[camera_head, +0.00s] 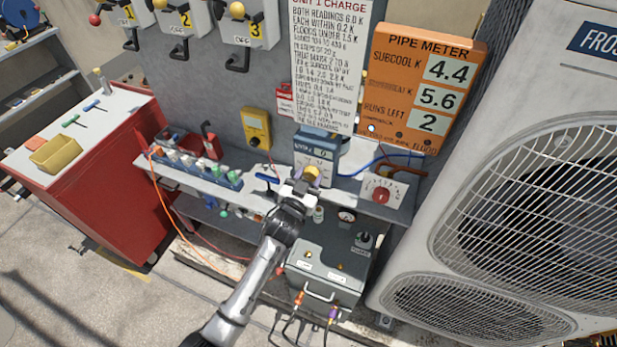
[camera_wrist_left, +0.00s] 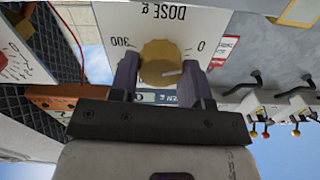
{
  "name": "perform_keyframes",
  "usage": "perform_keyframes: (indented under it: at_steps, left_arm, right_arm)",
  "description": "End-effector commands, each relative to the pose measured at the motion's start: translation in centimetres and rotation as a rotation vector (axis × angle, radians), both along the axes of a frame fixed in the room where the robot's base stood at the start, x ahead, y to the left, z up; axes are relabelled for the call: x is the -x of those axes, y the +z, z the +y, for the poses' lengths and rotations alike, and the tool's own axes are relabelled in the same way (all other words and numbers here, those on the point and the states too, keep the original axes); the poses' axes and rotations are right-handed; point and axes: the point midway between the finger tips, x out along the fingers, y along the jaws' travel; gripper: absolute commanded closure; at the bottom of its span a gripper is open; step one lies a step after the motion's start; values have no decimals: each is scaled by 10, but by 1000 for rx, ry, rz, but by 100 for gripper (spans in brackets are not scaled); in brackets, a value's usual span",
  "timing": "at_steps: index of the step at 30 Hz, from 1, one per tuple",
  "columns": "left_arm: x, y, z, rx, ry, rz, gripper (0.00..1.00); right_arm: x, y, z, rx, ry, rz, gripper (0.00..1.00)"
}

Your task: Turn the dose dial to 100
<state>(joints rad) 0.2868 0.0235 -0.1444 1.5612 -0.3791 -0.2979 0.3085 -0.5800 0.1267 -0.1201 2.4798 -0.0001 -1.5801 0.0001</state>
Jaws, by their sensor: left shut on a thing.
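The dose dial is a round gold knob (camera_head: 312,172) on the white face of a blue-topped dosing unit (camera_head: 316,140) on the grey shelf. In the left wrist view the dial (camera_wrist_left: 159,62) appears upside down, under the words DOSE g, with 300 and 0 marked at its sides. A pale pointer mark shows on the knob, towards the lower right in that view. My left gripper (camera_head: 304,184) is at the dial; its two dark fingers (camera_wrist_left: 158,76) are closed on either side of the knob. The unit's small display is partly hidden in the wrist view.
An orange pipe meter board (camera_head: 420,85) reads 4.4, 5.6 and 2. A white panel with a red knob (camera_head: 381,194) stands to the right on the shelf. Several bottles (camera_head: 200,168) line the shelf's left. A large condenser (camera_head: 510,180) bounds the right.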

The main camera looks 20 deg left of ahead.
Motion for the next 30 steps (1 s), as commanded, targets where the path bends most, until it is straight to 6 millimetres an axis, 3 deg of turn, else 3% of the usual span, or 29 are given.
perform_keyframes:
  at_steps: [12,30]
  left_arm:
    - [0,1,0,-349,0,-6,80]
    - [0,0,0,-907,0,-20,80]
  right_arm:
    - [0,20,1,-3,-2,-1,57]
    - [0,33,3,-11,-7,0,57]
